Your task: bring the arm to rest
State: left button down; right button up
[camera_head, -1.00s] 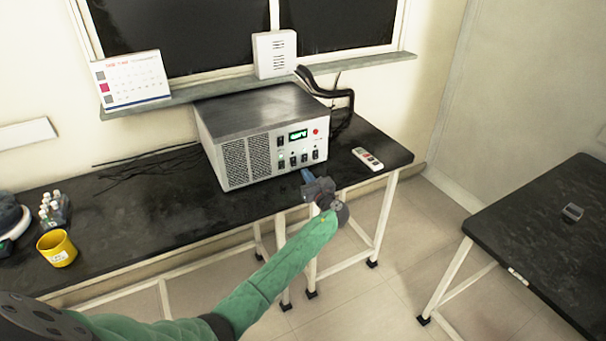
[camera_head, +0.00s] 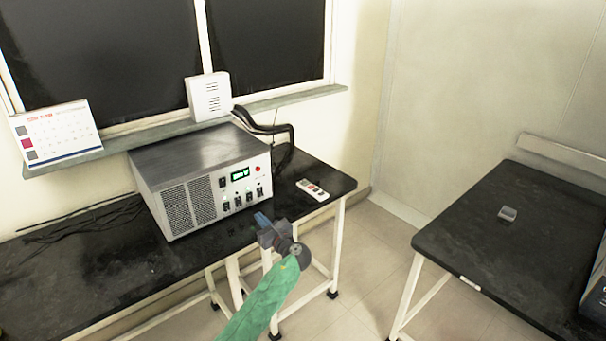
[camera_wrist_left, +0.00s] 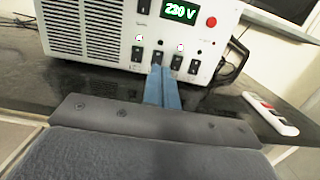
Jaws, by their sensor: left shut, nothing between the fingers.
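My left gripper (camera_head: 262,219) is at the end of my green-sleeved left arm, in front of the grey metal power unit (camera_head: 190,205). Its blue fingers are shut with nothing between them. In the left wrist view the shut fingers (camera_wrist_left: 161,88) point at the lower row of switches on the unit's front panel (camera_wrist_left: 120,30). I cannot tell whether the fingertips touch the panel. The unit's green display (camera_wrist_left: 180,10) reads 230 V. My right gripper is not in view.
The unit stands on a black-topped table (camera_head: 90,270). A white power strip (camera_head: 312,190) with red switches lies right of it. A calendar (camera_head: 56,132) and a white box (camera_head: 209,97) stand on the sill. A second black table (camera_head: 530,230) is at right, with open floor between.

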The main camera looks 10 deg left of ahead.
pick_arm(q)
jog(key=s+d+f+n+g+h, duration=0.2)
jog(key=s+d+f+n+h, duration=0.45)
jog(key=f+n, duration=0.35)
jog(key=s+d+f+n+g+h, duration=0.3)
jog(key=s+d+f+n+h, duration=0.3)
jog(key=s+f+n+h, duration=0.45)
jog(key=s+d+f+n+g, duration=0.1)
jog(key=s+f, duration=0.5)
jog(key=s, duration=0.6)
jog(key=s+d+f+n+g, duration=0.1)
jog(key=s+f, duration=0.5)
jog(key=s, duration=0.7)
jog(key=s+d+f+n+g+y, duration=0.1)
jog(key=s+f+g, duration=0.2)
jog(key=s, duration=0.9)
notch_tip(320, 180, down, 4)
jog(key=shift+s+d+r, duration=0.15)
jog(key=shift+s+d, duration=0.05)
jog(key=shift+d, duration=0.05)
